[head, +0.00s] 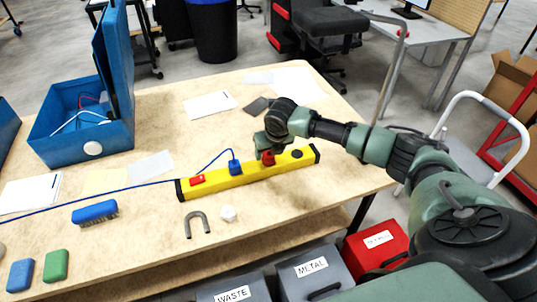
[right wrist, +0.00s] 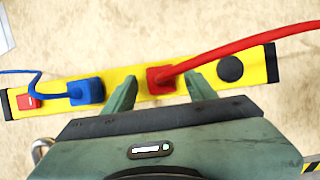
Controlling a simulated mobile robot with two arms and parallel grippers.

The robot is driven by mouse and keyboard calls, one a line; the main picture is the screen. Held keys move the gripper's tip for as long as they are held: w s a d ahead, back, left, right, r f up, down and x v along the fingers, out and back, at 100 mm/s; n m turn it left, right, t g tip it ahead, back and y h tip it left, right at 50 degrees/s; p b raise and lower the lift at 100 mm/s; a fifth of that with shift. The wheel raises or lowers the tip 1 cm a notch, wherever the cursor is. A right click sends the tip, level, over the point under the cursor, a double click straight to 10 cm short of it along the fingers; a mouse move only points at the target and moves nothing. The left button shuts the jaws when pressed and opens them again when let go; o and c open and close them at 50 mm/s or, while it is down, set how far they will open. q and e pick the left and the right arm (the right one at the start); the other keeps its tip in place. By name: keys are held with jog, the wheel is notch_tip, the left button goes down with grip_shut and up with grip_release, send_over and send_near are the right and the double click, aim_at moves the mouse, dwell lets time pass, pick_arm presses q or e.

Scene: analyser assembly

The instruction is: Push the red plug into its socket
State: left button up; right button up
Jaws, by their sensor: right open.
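A yellow power strip (head: 230,178) lies on the table and spans the right wrist view (right wrist: 125,75). The red plug (head: 268,159) is on the strip, right of a blue plug (head: 235,167). In the right wrist view the red plug (right wrist: 157,80) has a thick red cable running to the right. A dark round socket (right wrist: 230,69) is uncovered to its right. How deep the red plug sits cannot be told. My right gripper (right wrist: 162,82) is open, its fingers on either side of the red plug with visible gaps. My left gripper is not in view.
A red switch (head: 197,179) is at the strip's left end, and a blue cable (head: 110,197) runs left. A horseshoe magnet (head: 196,224) and white piece (head: 228,213) lie in front. An open blue box (head: 75,145) stands at the back left.

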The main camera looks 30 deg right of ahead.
jog(key=v, duration=0.6)
jog(key=shift+s, duration=0.1)
jog(key=shift+f, duration=0.15)
